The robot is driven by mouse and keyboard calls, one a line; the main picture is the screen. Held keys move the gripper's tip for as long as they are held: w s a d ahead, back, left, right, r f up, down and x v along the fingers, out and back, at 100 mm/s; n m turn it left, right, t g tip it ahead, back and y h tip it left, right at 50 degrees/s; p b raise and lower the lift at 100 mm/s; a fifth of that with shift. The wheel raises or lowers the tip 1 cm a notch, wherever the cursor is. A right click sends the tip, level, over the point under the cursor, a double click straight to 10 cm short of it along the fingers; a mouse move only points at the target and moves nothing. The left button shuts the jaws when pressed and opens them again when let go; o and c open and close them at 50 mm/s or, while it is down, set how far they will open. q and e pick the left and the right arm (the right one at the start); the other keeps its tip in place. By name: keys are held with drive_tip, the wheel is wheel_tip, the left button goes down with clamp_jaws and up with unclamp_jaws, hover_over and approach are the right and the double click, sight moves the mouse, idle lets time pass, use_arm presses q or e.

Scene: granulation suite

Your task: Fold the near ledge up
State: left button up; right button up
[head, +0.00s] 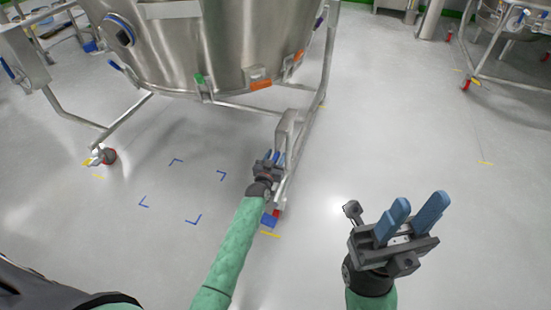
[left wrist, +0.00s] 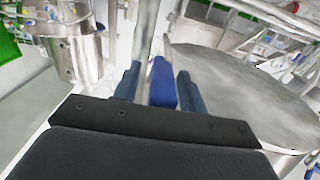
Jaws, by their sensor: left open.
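My left gripper (head: 275,157) is open beside the near leg of the steel vessel (head: 225,45). In the left wrist view, a bright blue piece (left wrist: 162,85) lies between its two spread fingers, with a gap on each side. I cannot tell whether this piece is the near ledge. In the head view it is too small to make out clearly. A flat blue tab (head: 269,220) shows low at the near caster (head: 277,212), beside my left forearm. My right gripper (head: 415,215) is open and empty over bare floor at the right.
The vessel's tubular frame (head: 308,125) rises just right of my left gripper. Another caster (head: 105,156) stands at the left. Blue corner marks (head: 193,220) lie on the floor. The floor between the vessel and the right-hand equipment is clear.

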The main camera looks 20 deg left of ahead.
use_arm(q)
drive_tip(key=shift+c, duration=0.4)
clamp_jaws()
drive_tip(key=shift+a, duration=0.1)
